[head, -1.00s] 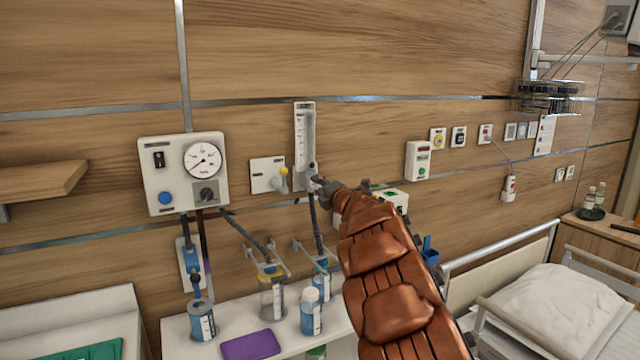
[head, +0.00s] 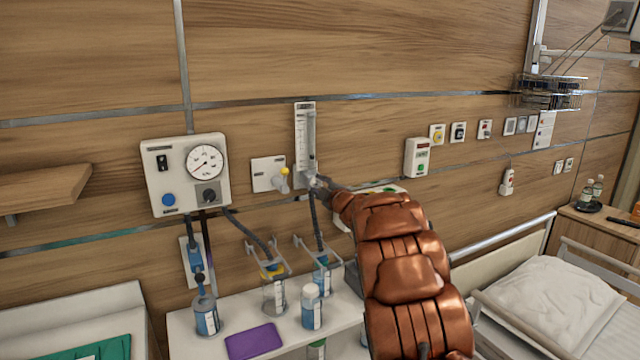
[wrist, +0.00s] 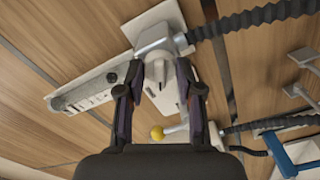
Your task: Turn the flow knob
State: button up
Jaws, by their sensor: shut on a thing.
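The flow meter (head: 305,135) is a white upright panel with a clear tube, fixed to the wood wall. In the wrist view the flow meter (wrist: 92,94) lies slanted to the left. The flow knob (wrist: 158,72) is a pale grey piece at its lower end, between my fingertips and partly covered by them. My gripper (wrist: 160,76) is shut on the knob, one finger on each side. In the head view my gripper (head: 321,183) reaches the foot of the flow meter from the right and is small and partly hidden by my arm.
A gauge box (head: 185,175) hangs further left. A bed (head: 550,305) is at right.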

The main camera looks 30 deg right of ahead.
jog(key=shift+f, duration=0.1)
dwell(0.4)
jog(key=o, duration=1.2)
jog(key=shift+c, duration=0.2)
jog(key=shift+s, duration=0.15)
jog(key=shift+s, duration=0.65)
jog(key=s+a, duration=0.1)
jog(key=s, duration=0.9)
jog(key=shift+s, duration=0.2)
jog(key=shift+m, duration=0.3)
